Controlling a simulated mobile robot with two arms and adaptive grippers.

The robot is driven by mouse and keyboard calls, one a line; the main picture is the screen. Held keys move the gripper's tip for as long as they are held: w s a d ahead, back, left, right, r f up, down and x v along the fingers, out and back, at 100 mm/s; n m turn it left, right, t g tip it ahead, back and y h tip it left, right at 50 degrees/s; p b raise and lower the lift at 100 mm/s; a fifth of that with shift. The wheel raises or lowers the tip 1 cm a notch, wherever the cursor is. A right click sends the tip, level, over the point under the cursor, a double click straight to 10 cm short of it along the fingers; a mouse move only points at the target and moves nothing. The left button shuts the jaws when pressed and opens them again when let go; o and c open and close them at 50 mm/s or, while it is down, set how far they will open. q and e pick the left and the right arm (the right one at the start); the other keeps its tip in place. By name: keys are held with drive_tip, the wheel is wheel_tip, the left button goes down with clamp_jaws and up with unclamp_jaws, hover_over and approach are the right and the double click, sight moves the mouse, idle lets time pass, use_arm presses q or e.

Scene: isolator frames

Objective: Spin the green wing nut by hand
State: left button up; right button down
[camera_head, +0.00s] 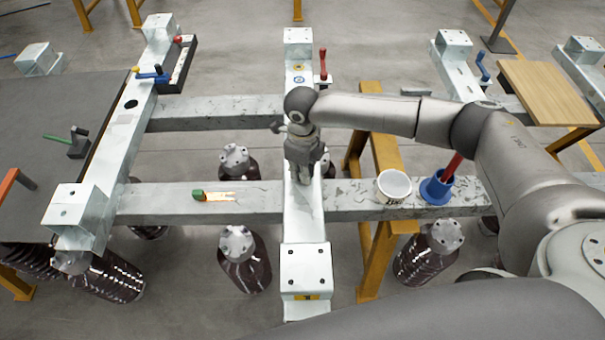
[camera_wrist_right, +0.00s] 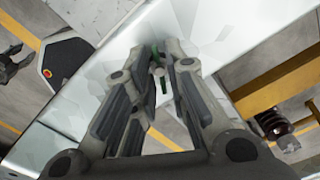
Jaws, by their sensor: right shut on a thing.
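The green wing nut (camera_wrist_right: 155,51) shows in the right wrist view as small dark green pieces between the fingertips, at the white steel frame member. Most of it is covered by the fingers, and I cannot make out its angle. In the head view it is hidden behind my right gripper (camera_head: 304,178), which points down onto the middle white crossbar (camera_head: 305,225). In the right wrist view my right gripper (camera_wrist_right: 160,62) has its two fingers close on either side of the nut, shut on it. My left gripper is not in view.
A white cup (camera_head: 393,187) and a blue holder (camera_head: 437,188) with a red-handled tool stand on the beam to the right. An orange-and-green item (camera_head: 214,196) lies on the beam to the left. A red-handled clamp (camera_head: 322,66) stands behind the gripper.

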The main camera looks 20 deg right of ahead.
drive_tip(key=shift+s+f, duration=0.15)
drive_tip(key=c, duration=1.4)
unclamp_jaws()
drive_tip(key=shift+o, duration=0.2)
wheel_tip(320, 180, up, 12)
drive_tip(key=shift+c, duration=0.3)
